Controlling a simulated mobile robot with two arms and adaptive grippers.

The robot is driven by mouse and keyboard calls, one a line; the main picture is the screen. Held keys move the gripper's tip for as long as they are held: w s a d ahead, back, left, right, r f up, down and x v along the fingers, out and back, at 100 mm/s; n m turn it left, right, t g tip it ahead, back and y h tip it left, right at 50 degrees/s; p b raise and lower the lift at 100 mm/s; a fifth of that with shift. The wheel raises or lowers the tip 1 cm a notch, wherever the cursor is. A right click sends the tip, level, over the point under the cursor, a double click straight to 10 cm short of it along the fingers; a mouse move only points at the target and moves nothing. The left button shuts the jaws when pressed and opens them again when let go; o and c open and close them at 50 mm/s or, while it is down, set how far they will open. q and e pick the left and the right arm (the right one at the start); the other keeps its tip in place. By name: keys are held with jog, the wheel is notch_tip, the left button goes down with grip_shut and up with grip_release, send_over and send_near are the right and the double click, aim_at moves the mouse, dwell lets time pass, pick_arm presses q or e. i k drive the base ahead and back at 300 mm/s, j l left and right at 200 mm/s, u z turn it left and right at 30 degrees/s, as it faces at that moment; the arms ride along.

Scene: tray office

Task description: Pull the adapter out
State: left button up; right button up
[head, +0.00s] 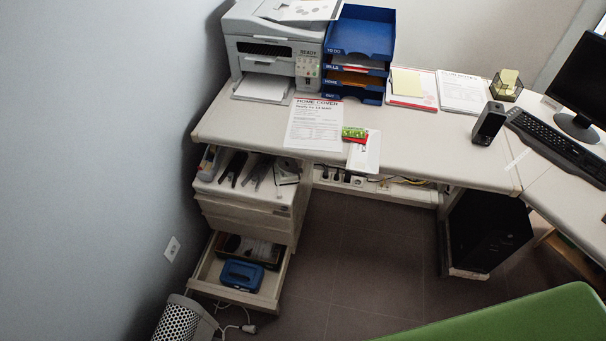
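A cable tray (405,190) runs under the desk's back edge. At its left end several plugs or adapters (336,176) sit in a row, dark and small. A pale block (357,181) sits just to their right. I cannot tell which of these is the adapter, or how deep it sits in a socket. Yellow and dark cables (412,181) lie further right in the tray. Neither of my grippers shows in this view.
The pale desk (260,133) overhangs the cable tray. The drawer unit (245,213) stands to the left with its lower drawer (232,295) pulled out. A black computer (488,232) stands right. The floor between is clear; a green chair (530,318) is in front.

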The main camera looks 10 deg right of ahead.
aim_at(347, 175)
jog(key=i+l+u, duration=0.1)
jog(key=l+u, duration=0.3)
jog(key=l, duration=0.25)
jog(key=l+u, duration=0.45)
jog(key=l, duration=1)
